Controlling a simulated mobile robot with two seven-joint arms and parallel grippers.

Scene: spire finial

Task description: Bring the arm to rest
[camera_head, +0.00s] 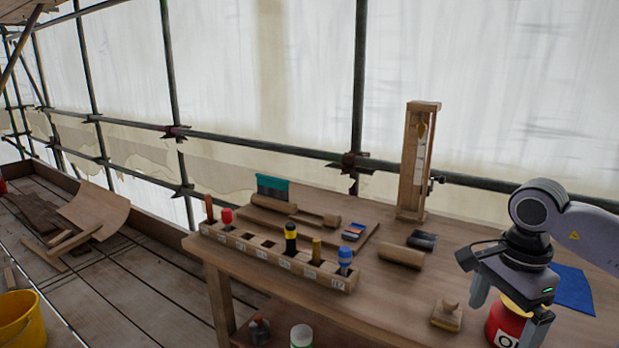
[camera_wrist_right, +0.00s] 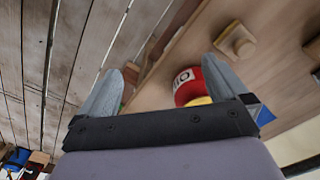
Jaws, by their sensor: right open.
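My right arm comes in from the right in the head view. Its gripper (camera_head: 510,308) points down over the right front part of the wooden workbench (camera_head: 390,305), open, its fingers wide apart with nothing clasped. A red pot with a white label (camera_head: 503,328) and a yellow top shows behind the fingers. In the right wrist view, the gripper (camera_wrist_right: 163,85) is open too, and the red pot (camera_wrist_right: 186,84) appears between the fingers, nearer the right one. I cannot tell how far the fingertips are from it. My left gripper is not in view.
A wooden rack (camera_head: 275,258) with several upright tools stands along the bench's front left. A tall wooden frame (camera_head: 415,165) stands at the back. A wooden block (camera_head: 446,315), a roller (camera_head: 401,257) and a blue cloth (camera_head: 572,290) lie near my arm. A yellow bucket (camera_head: 18,320) stands on the planks.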

